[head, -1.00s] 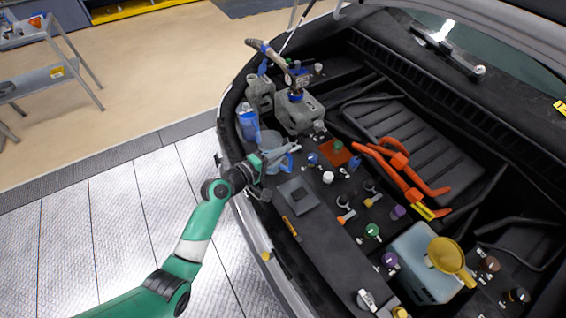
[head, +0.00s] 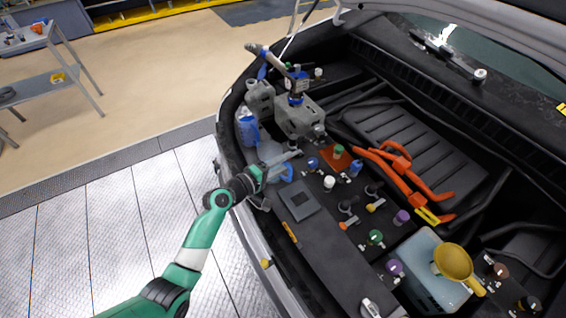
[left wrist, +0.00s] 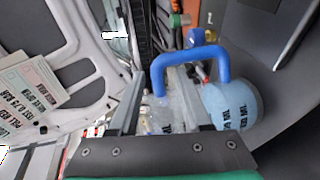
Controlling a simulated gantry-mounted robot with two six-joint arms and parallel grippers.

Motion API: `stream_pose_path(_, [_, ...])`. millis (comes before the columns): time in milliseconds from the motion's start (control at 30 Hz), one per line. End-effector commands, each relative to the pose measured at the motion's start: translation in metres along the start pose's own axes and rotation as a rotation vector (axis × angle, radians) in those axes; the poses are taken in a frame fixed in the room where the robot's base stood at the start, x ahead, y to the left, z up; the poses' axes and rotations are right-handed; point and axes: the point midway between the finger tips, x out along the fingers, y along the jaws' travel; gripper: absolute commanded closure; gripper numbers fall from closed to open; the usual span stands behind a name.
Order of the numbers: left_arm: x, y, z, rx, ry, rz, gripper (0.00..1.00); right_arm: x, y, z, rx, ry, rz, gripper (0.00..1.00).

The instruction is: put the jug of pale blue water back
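A clear measuring jug with a blue handle (head: 287,174) stands at the left edge of the engine bay; its body (head: 268,150) is partly hidden by my gripper. A second jug (head: 246,126), blue-tinted with a blue handle, stands just behind it. My left gripper (head: 285,160) is at the clear jug's handle. In the left wrist view, its fingers (left wrist: 158,105) are apart, with part of the blue handle (left wrist: 190,56) seen between and over them. A pale blue round body (left wrist: 237,105) with ML marks shows right of them. Contact is unclear. My right gripper is not in view.
A grey canister (head: 299,118) is behind the jugs. A light blue tank (head: 425,275) with a yellow funnel (head: 453,262) stands at front right. Orange cables (head: 400,180) and several coloured caps fill the bay. A metal shelf (head: 45,80) stands far left; the floor between is clear.

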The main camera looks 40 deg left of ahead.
Motion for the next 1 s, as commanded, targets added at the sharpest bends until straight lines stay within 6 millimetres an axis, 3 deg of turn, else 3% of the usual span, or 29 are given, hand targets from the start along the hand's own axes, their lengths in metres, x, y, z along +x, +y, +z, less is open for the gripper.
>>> stream_pose_path(267, [-0.005, 0.005, -0.001, 0.0, 0.001, 0.001, 0.52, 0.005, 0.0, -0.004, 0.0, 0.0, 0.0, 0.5])
stream_pose_path(700, [-0.102, 0.005, -0.001, -0.001, 0.004, 0.0, 0.52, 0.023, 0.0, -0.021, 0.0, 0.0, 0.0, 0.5])
stream_pose_path(833, [-0.117, 0.004, -0.001, 0.0, 0.002, 0.002, 0.52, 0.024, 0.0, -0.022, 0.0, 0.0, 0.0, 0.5])
stream_pose_path(1000, [-0.121, 0.003, 0.0, 0.0, 0.0, 0.0, 0.52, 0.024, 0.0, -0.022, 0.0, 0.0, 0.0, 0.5])
